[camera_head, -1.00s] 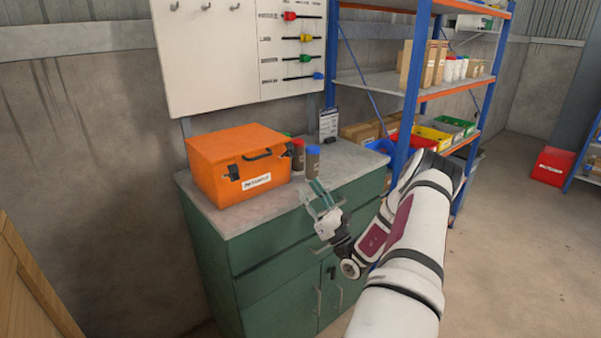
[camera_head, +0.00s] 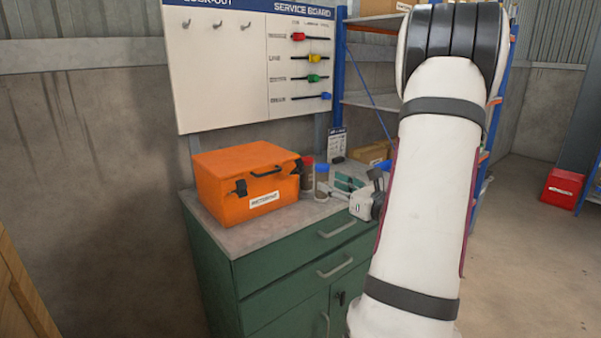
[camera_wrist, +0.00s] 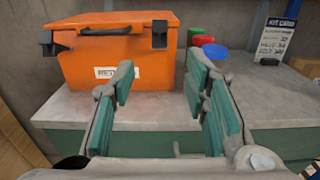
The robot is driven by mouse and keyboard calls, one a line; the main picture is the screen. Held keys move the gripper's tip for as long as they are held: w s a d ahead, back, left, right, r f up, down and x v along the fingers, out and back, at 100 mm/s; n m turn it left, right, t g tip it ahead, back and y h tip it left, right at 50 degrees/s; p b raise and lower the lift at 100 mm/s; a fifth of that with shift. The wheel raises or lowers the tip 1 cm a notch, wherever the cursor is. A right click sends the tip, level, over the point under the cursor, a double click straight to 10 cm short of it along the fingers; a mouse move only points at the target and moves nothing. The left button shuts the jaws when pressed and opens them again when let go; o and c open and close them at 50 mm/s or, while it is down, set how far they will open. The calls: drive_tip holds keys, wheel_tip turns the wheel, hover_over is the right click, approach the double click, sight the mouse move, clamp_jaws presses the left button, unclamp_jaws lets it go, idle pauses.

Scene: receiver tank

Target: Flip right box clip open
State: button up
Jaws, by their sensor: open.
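The orange box (camera_head: 248,184) stands shut on the grey top of a green cabinet. Its right clip (camera_wrist: 159,34) is a dark latch at the front right of the lid in the wrist view. The left clip (camera_wrist: 47,42) and a black carrying handle (camera_wrist: 110,31) show beside it. My gripper (camera_wrist: 158,85) is open and empty, its teal finger pads spread apart. In the head view my gripper (camera_head: 346,184) is above the cabinet top, to the right of the box and apart from it. In the wrist view the box lies ahead, mostly left of centre.
A red-lidded jar (camera_head: 308,174) and a blue-lidded jar (camera_head: 322,178) stand just right of the box, close to my gripper. A kit card (camera_head: 337,144) stands behind. The cabinet top (camera_head: 232,238) is bare in front of the box. A service board (camera_head: 250,70) hangs above.

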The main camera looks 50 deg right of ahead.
sight(302, 171)
drive_tip(key=x, duration=1.3)
drive_tip(key=shift+w, duration=0.25)
clamp_jaws()
